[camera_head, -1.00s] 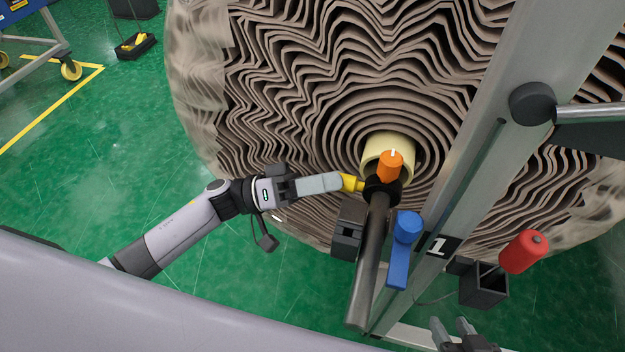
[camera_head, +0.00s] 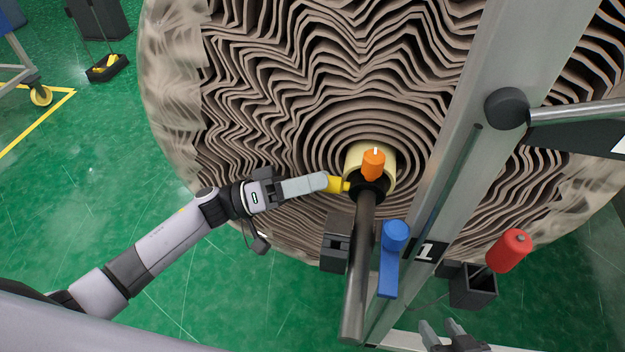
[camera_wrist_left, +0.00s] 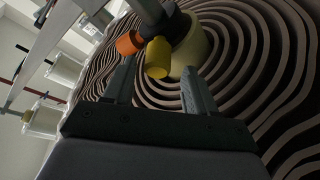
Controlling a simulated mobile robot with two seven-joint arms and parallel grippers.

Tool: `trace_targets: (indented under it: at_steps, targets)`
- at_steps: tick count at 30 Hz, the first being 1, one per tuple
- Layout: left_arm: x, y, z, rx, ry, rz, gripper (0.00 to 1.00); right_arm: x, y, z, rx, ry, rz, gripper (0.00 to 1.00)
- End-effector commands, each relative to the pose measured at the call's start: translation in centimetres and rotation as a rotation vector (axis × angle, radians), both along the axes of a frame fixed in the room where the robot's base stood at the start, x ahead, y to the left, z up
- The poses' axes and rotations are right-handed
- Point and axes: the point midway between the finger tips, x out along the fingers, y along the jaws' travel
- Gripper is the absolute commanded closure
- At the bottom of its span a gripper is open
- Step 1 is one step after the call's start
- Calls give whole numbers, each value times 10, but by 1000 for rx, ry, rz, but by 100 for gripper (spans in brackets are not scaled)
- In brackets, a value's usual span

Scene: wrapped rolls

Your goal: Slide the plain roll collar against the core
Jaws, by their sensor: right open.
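The plain roll (camera_head: 270,90) has wavy brown layers around a cream core (camera_head: 388,170). A dark collar (camera_head: 374,190) sits on the steel bar (camera_head: 361,265) at the core's mouth, with an orange knob (camera_head: 374,163) and a yellow knob (camera_head: 337,185). In the left wrist view the collar (camera_wrist_left: 180,28) appears close to the core (camera_wrist_left: 194,52); I cannot tell whether they touch. My left gripper (camera_head: 322,182) is at the yellow knob. Its fingers are apart, with the yellow knob (camera_wrist_left: 158,58) between and just beyond their tips. My right gripper (camera_head: 452,335) is open and empty at the bottom edge.
A grey upright post (camera_head: 455,140) marked 1 stands right of the bar. A blue handle (camera_head: 393,255), a black block (camera_head: 336,243) and a red handle (camera_head: 508,250) are near the bar.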

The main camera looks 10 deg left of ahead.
Motion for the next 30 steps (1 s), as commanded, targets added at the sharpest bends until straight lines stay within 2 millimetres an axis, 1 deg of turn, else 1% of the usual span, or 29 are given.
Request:
trace_targets:
  at_steps: [2, 5, 12, 16, 20, 30]
  targets:
    - [-1, 1, -1, 0, 1, -1, 44, 0, 0, 0, 0, -1, 0, 57]
    - [-3, 10, -4, 3, 2, 0, 44, 0, 0, 1, 1, -1, -1, 57]
    - [-12, 47, -14, 3, 1, 2, 44, 1, 1, 1, 5, -2, -3, 57]
    - [-15, 61, -18, 2, 1, 2, 44, 1, 1, 1, 6, -3, -4, 57]
    - [-17, 67, -19, 1, 0, 1, 44, 1, 1, 1, 6, -4, -4, 57]
    - [-17, 67, -19, 0, 0, 0, 44, 2, 1, 1, 6, -4, -4, 57]
